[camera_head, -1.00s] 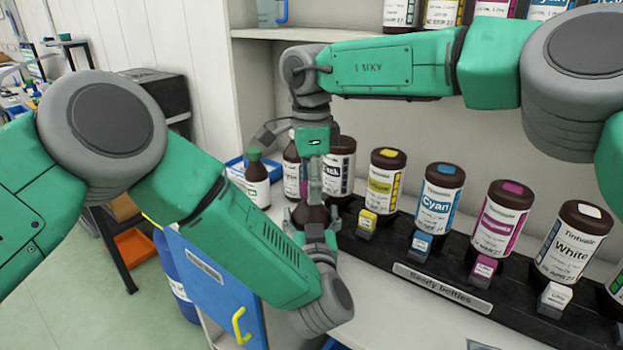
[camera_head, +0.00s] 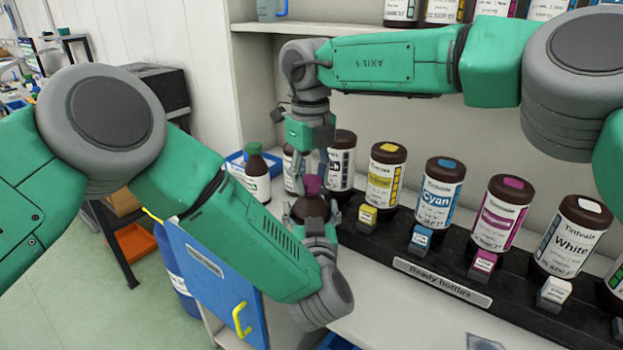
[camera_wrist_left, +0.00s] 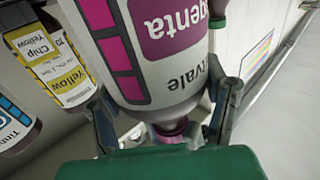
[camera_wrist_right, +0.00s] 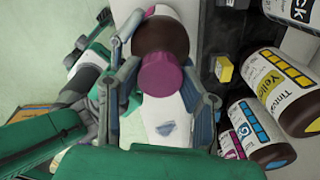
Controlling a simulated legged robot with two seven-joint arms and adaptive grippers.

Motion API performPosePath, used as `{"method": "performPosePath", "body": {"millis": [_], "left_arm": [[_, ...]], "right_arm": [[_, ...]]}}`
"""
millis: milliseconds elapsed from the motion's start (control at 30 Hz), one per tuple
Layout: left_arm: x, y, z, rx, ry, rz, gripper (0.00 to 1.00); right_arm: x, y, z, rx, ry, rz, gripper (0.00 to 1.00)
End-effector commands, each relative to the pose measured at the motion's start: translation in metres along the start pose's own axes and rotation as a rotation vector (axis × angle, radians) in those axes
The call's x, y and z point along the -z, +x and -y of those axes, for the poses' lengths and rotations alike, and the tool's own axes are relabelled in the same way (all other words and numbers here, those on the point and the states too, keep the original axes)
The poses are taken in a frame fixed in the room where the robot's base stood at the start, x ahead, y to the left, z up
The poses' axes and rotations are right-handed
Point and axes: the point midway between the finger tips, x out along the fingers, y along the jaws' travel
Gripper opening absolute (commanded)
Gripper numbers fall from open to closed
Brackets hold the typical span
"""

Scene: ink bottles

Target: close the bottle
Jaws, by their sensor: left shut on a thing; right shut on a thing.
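A brown bottle (camera_head: 310,209) with a magenta label stands upright in my left gripper (camera_head: 318,230). In the left wrist view, the label (camera_wrist_left: 165,45) shows upside down and the fingers (camera_wrist_left: 165,115) press on both sides of the bottle. A magenta cap (camera_head: 312,184) sits at the bottle's neck; whether it is fully seated cannot be told. My right gripper (camera_head: 314,165) comes from above, tilted, with its fingers around the cap. In the right wrist view, the cap (camera_wrist_right: 166,76) lies between the fingers, over the brown bottle shoulder (camera_wrist_right: 160,38).
A black rack (camera_head: 400,240) with several labelled ink bottles, such as the cyan one (camera_head: 440,195), runs close on the right. A green-capped bottle (camera_head: 256,178) stands behind at left. A blue cabinet door (camera_head: 215,275) stands open in front. The pale counter (camera_head: 400,305) is clear in front of the rack.

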Motion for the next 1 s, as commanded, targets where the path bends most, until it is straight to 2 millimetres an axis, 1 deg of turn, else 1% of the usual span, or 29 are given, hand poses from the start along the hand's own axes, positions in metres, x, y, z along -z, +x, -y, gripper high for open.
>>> {"method": "performPosePath", "body": {"millis": [33, 67, 233, 267, 300, 667, 767, 867, 1000], "left_arm": [[-0.001, -0.002, -0.001, -0.003, 0.002, 0.002, 0.0], [-0.001, -0.002, -0.001, -0.003, 0.002, 0.002, 0.0], [-0.001, -0.002, -0.001, -0.004, 0.002, 0.002, 0.0], [-0.001, -0.002, -0.002, -0.004, 0.002, 0.002, 0.0], [-0.001, -0.002, -0.002, -0.004, 0.002, 0.002, 0.0], [-0.001, -0.001, -0.001, -0.003, 0.001, 0.003, 0.0], [-0.001, -0.001, -0.001, -0.003, 0.001, 0.003, 0.0], [-0.001, -0.001, -0.001, -0.003, 0.001, 0.003, 0.0], [-0.001, -0.001, -0.001, -0.002, 0.001, 0.003, 0.0]], "right_arm": [[-0.001, -0.001, 0.001, 0.001, 0.081, 0.006, 0.0], [-0.001, -0.001, 0.001, 0.001, 0.125, 0.006, 0.0], [-0.002, -0.001, 0.002, 0.001, 0.136, 0.007, 0.0], [-0.002, -0.001, 0.002, 0.001, 0.136, 0.007, 0.45], [-0.001, -0.001, 0.002, 0.001, 0.135, 0.007, 0.58], [-0.001, -0.003, 0.001, 0.001, 0.132, 0.005, 0.58], [-0.002, -0.013, 0.001, 0.001, 0.132, 0.006, 0.58], [-0.002, -0.03, 0.001, 0.001, 0.133, 0.007, 0.58], [-0.002, -0.061, 0.001, 0.001, 0.134, 0.008, 0.58]]}}
